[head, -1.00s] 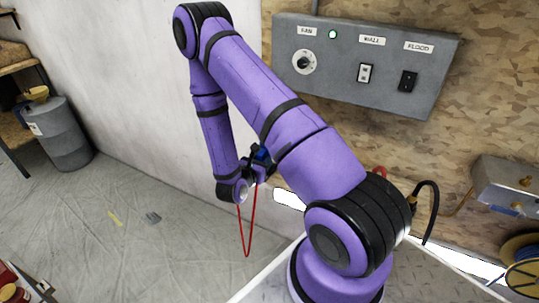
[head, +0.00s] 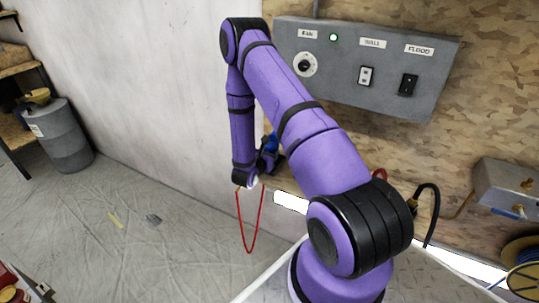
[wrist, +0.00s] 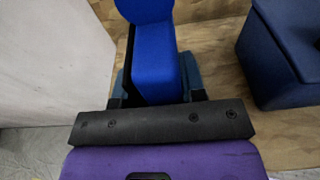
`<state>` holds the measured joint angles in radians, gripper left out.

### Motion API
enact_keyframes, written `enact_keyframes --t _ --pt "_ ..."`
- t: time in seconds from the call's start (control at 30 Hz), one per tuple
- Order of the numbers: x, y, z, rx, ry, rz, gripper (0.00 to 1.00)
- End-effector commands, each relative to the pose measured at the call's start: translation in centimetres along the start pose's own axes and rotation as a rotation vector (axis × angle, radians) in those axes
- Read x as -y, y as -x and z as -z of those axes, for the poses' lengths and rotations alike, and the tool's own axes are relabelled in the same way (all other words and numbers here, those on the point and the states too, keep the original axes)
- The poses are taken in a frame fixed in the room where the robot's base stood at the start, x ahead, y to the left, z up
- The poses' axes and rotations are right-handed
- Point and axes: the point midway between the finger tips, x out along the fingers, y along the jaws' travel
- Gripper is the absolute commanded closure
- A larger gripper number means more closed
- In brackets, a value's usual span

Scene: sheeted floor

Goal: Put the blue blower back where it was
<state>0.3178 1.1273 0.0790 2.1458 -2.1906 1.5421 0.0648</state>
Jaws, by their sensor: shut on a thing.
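The blue blower (wrist: 155,65) is between the fingers of my gripper (wrist: 157,88) in the wrist view. My gripper is shut on it. In the head view, a small blue part of the blower (head: 271,143) shows beside my gripper (head: 268,158), close to the corner where the pale wall meets the wood-chip board. My arm hides most of it there. I cannot tell whether the blower touches the board.
A dark blue block-like thing (wrist: 280,60) lies right of the blower in the wrist view. A grey switch box (head: 430,85) hangs on the board. A red loop (head: 249,250) dangles below my wrist. A grey drum (head: 62,140) stands at far left; the floor between is mostly clear.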

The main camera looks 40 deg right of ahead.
Motion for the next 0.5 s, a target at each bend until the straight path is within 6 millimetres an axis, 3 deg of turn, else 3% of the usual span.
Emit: enact_keyframes --t 0.37,0.4,0.5 --pt "-0.05 -0.08 0.58 0.002 -0.001 -0.001 0.71" --pt "-0.03 -0.09 0.6 0.001 -0.001 0.0 0.55" --pt "-0.02 -0.08 0.59 0.001 -0.001 0.0 0.37"
